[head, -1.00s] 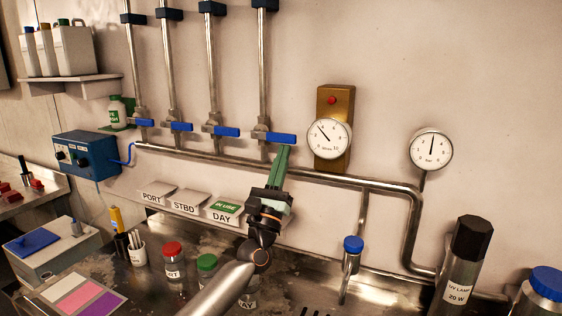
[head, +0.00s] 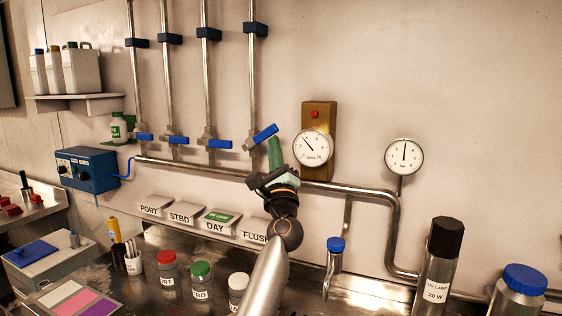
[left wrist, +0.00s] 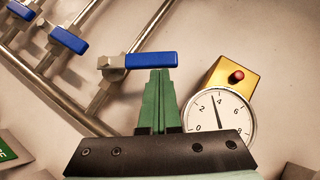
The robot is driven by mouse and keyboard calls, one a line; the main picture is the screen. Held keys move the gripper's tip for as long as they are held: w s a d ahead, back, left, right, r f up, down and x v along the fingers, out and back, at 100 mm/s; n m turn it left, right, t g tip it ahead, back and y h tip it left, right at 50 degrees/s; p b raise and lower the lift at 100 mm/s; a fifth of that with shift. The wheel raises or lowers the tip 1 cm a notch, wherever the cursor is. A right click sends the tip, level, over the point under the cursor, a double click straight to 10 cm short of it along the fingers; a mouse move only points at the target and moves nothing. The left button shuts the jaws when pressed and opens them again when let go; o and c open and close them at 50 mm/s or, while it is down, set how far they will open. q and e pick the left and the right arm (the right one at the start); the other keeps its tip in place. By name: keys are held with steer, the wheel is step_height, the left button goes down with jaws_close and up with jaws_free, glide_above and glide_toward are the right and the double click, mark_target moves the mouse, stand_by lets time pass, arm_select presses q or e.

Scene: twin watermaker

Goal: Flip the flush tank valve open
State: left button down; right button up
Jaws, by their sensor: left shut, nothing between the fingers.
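The flush valve is the rightmost of the row of pipe valves, above the FLUSH label (head: 255,231). Its blue handle (head: 265,133) is tilted, its right end raised, while the other handles lie nearly level. In the left wrist view the blue handle (left wrist: 152,60) spans just beyond the fingertips. My left gripper (head: 274,143) has green fingers pressed together and empty. Its tips are right under the handle's right part; they look in contact or very close. The gripper (left wrist: 159,74) hides part of the pipe behind it. My right gripper is not in view.
Three other blue valve handles, including the DAY one (head: 220,144), are to the left. The horizontal pipe (head: 345,187) runs behind my gripper. Bottles and jars stand on the bench below.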

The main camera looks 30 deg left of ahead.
arm_select(q)
steer(key=shift+a+r+n+g, duration=0.15)
steer(key=shift+r+n, duration=0.1)
steer(key=shift+r, duration=0.3)
steer(key=shift+a+r+n+g, duration=0.15)
steer(key=shift+r+n, duration=0.1)
steer(key=shift+r, duration=0.3)
steer(key=shift+a+r+p, duration=0.85)
steer(key=shift+a+r, duration=1.05)
steer(key=shift+r, duration=0.25)
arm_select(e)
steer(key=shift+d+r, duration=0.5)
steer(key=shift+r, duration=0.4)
arm_select(q)
steer(key=shift+s+a, duration=0.1)
